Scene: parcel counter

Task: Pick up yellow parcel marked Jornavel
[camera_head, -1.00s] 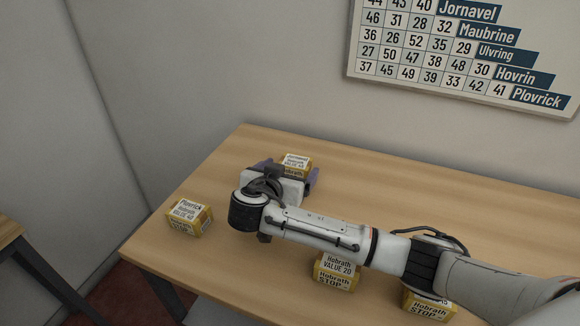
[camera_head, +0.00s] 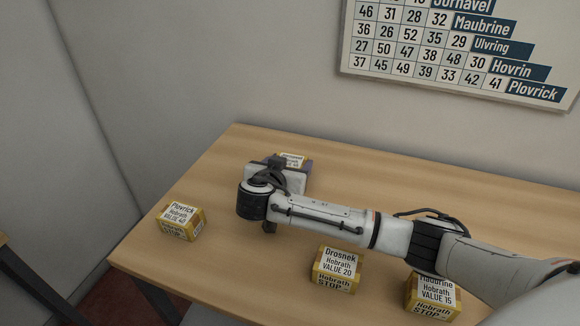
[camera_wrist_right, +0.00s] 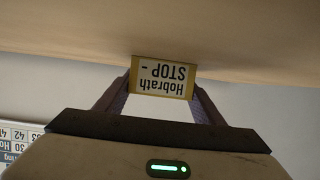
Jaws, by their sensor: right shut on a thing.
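A yellow parcel with a white label (camera_head: 292,159) is near the back left of the table. The arm partly hides it, and its top line is too small to read surely as Jornavel. My right gripper (camera_head: 286,165) is shut on it, one finger on each side. In the right wrist view, the parcel (camera_wrist_right: 163,77) sits between the fingertips of the gripper (camera_wrist_right: 162,88), its label reading "Hobrath STOP -" upside down. It appears to touch the tabletop. My left gripper is not in view.
Other yellow parcels stand on the wooden table (camera_head: 420,185): Plovrick (camera_head: 182,222) at left, Drosnek (camera_head: 337,270) at front, and one partly hidden, apparently Maubrine (camera_head: 432,297), at front right. A chart (camera_head: 460,50) hangs on the wall. The table's back right is clear.

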